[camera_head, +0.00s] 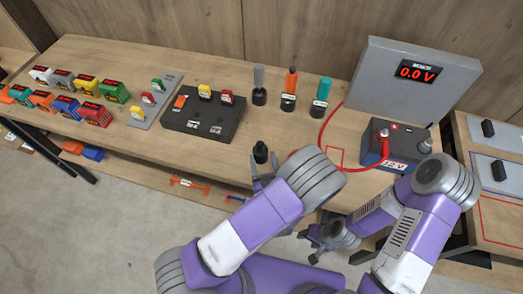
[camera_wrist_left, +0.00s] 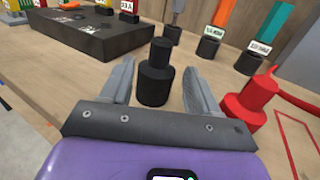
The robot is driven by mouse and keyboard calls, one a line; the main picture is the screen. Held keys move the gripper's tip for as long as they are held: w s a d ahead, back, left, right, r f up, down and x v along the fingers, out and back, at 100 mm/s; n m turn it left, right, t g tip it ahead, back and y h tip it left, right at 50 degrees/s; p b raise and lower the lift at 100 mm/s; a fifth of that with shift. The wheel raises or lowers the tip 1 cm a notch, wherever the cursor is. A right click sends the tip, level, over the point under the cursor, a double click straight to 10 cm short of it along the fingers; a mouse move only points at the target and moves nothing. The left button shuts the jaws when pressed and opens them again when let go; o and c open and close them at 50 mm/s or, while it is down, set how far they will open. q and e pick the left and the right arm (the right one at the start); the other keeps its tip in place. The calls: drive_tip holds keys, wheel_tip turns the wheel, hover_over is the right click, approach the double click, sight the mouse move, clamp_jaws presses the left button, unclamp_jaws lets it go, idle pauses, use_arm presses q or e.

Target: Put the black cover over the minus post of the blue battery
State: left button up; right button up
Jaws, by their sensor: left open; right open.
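The black cover (camera_head: 260,153), a stepped cap with a wide base, stands upright on the table near its front edge. My left gripper (camera_head: 262,176) is open at it. In the left wrist view the black cover (camera_wrist_left: 154,84) shows between the two spread fingers (camera_wrist_left: 158,72), with a gap on each side. The blue battery (camera_head: 372,157) stands at the right of the table. A red cable clamp sits by its front post, and a grey post (camera_head: 425,146) shows at its right; I cannot read the pole signs. My right gripper (camera_head: 312,246) is open and empty, low before the table.
A red cover (camera_wrist_left: 248,102) stands right of the black one. Handled tools (camera_head: 289,90) stand in holders behind. A black block (camera_head: 203,121) with coloured pieces is at left. A grey meter box (camera_head: 412,80) reads 0.0 V behind the battery. A red cable (camera_head: 322,128) curves across the table.

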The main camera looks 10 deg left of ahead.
sight(259, 143)
use_arm(q)
drive_tip(key=x, duration=0.7)
drive_tip(key=shift+a+r, duration=0.15)
drive_tip(key=shift+r, duration=0.1)
drive_tip(key=shift+c, duration=0.2)
drive_tip(key=c, duration=1)
